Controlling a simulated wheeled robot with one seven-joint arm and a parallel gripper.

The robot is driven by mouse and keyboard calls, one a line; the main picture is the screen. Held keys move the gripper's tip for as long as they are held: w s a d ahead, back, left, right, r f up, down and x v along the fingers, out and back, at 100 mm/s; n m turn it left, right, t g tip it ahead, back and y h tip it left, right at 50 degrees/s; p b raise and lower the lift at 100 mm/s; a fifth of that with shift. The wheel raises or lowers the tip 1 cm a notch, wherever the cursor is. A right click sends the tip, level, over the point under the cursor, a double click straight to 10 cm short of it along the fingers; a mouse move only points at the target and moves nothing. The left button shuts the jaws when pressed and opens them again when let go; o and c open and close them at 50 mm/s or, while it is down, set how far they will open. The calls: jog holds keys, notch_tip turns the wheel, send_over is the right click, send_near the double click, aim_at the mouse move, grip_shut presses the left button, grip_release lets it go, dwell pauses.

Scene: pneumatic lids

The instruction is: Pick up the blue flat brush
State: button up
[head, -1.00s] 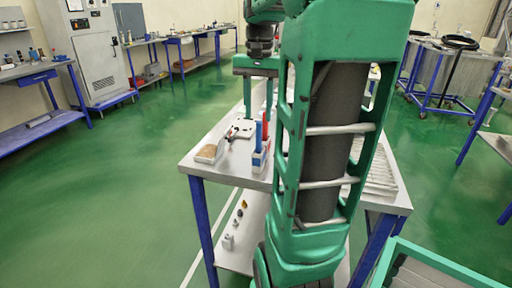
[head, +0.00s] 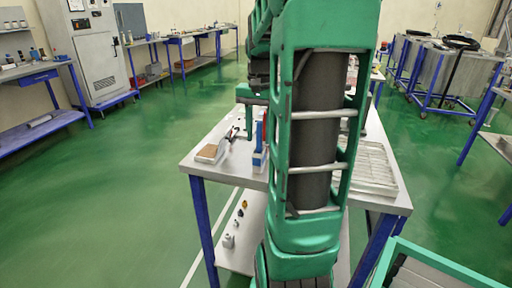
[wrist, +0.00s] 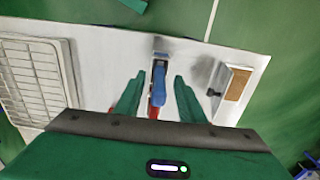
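The blue flat brush seems to be the long blue thing (wrist: 158,83) near the middle of the wrist view. In the head view a blue upright piece (head: 259,134) shows beside a red one, both in a small blue-and-white holder (head: 259,158). A red part (wrist: 153,112) shows just below the blue thing in the wrist view. My gripper (wrist: 157,78) is open, with one green finger on each side of the blue thing and a gap visible on both sides. In the head view my arm hides most of the gripper.
The holder stands on a grey table (head: 228,170). A small tray with a brown pad (wrist: 234,86) lies to the right in the wrist view. A large ribbed tray (wrist: 30,78) lies to the left. Small parts (head: 239,212) sit on the lower shelf.

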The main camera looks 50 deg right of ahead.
jog(key=shift+f, duration=0.5)
grip_shut()
